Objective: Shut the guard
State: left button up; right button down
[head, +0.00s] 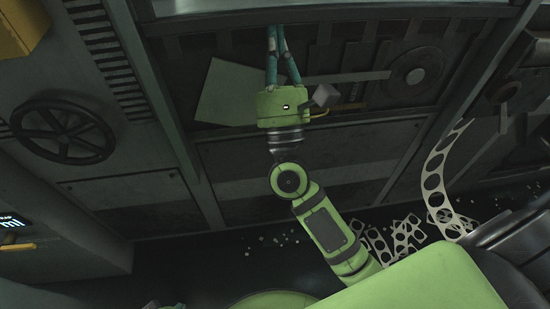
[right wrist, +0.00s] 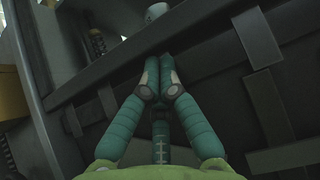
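A dark grey rail (head: 390,10) crosses the top of the machine opening in the head view. It looks like the lower edge of the raised guard, but I cannot be sure. My right gripper (head: 276,32) is directly below it, fingers pointing up with their tips at the rail. In the right wrist view, the teal fingers (right wrist: 160,66) come together at the tips in front of a grey bar (right wrist: 105,78). I see nothing between them. I cannot tell whether they touch the bar. A small pale cylinder (right wrist: 158,11) shows beyond the tips. My left gripper is out of view.
Below the rail are a pale sheet (head: 228,92) and a round disc (head: 414,72). A handwheel (head: 62,131) is at the left, above a lit display (head: 12,222). A punched strip (head: 435,185) hangs at the right over scrap (head: 400,237) on the floor.

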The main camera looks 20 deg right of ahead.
aim_at(276, 24)
notch_tip(276, 24, up, 3)
jog(key=shift+f+p, duration=0.2)
jog(key=shift+p, duration=0.5)
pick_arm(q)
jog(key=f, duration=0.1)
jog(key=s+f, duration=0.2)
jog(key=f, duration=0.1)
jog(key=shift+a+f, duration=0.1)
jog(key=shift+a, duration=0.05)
pick_arm(e)
jog(key=shift+r, duration=0.15)
